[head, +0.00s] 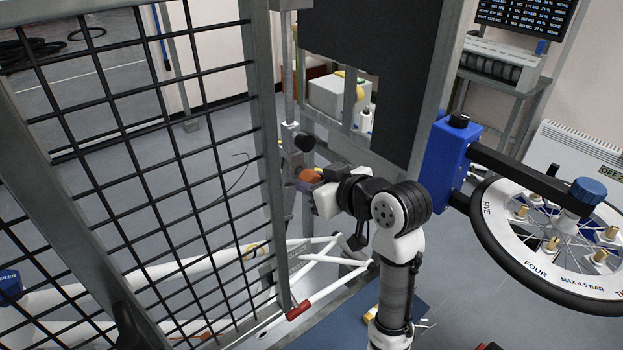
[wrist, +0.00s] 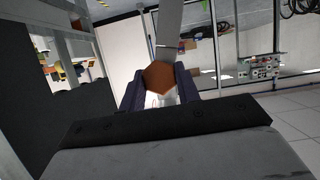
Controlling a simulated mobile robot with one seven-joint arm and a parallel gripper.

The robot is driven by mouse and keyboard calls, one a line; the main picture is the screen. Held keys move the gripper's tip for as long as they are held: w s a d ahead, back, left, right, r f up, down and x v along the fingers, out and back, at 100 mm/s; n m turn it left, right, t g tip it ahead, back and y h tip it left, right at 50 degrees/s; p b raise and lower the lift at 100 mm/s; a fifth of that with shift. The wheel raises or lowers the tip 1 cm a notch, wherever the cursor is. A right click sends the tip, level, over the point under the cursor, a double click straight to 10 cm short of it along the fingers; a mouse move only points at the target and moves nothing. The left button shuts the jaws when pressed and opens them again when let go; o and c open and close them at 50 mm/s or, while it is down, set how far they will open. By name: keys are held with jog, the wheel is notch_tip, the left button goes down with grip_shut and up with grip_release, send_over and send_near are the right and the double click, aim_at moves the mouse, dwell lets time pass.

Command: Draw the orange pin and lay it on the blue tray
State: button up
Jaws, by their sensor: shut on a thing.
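The orange pin (head: 309,175) shows as a small orange knob at the end of my arm in the head view. In the wrist view its six-sided orange head (wrist: 158,77) sits between the two dark fingers of my gripper (wrist: 159,90). My gripper (head: 312,184) is shut on it, beside a grey upright post (head: 289,140). I cannot tell whether the pin's shaft is still in a hole. A flat blue surface (head: 335,333) shows low in the head view, partly behind my arm; I cannot tell whether it is the blue tray.
A black mesh gate (head: 150,150) stands at the left. A white bicycle frame (head: 322,262) with a red-ended tube lies below my gripper. A dark panel (head: 370,60) hangs behind my arm. A blue clamp block (head: 445,160) and a spoked wheel (head: 550,240) stand at the right.

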jog(key=shift+s+d, duration=0.6)
jog(key=shift+s, duration=0.2)
jog(key=shift+s+d, duration=0.55)
jog(key=shift+s, duration=0.25)
jog(key=shift+s+d, duration=0.2)
jog(key=shift+s, duration=0.05)
jog(key=s+d, duration=0.2)
jog(key=s, duration=0.1)
jog(key=shift+d, duration=0.1)
dwell(0.6)
